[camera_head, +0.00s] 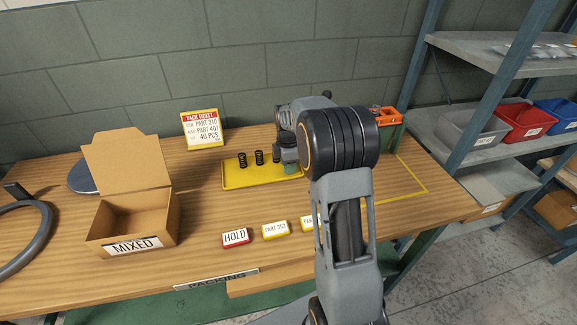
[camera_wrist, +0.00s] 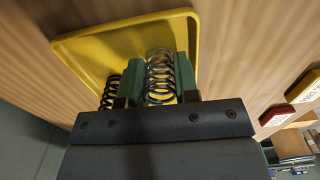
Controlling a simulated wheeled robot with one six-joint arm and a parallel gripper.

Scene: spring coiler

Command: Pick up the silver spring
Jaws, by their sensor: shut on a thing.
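The silver spring (camera_wrist: 159,62) stands between the green fingers of my gripper (camera_wrist: 160,80) in the wrist view. The fingers are shut on its sides. In the head view my gripper (camera_head: 287,160) is at the right part of the yellow tray (camera_head: 232,182), and my arm hides the silver spring there. The tray also shows behind the fingers in the wrist view (camera_wrist: 100,48). I cannot tell whether the spring touches the tray. Black springs (camera_head: 259,157) stand in the tray, left of my gripper; one dark spring (camera_wrist: 109,92) is close beside the left finger in the wrist view.
An open cardboard box marked MIXED (camera_head: 134,222) stands left on the wooden bench. A red HOLD block (camera_head: 235,237) and yellow label blocks (camera_head: 275,229) lie along the front. A pack ticket (camera_head: 202,128) stands behind. A shelf with bins (camera_head: 521,119) is at right.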

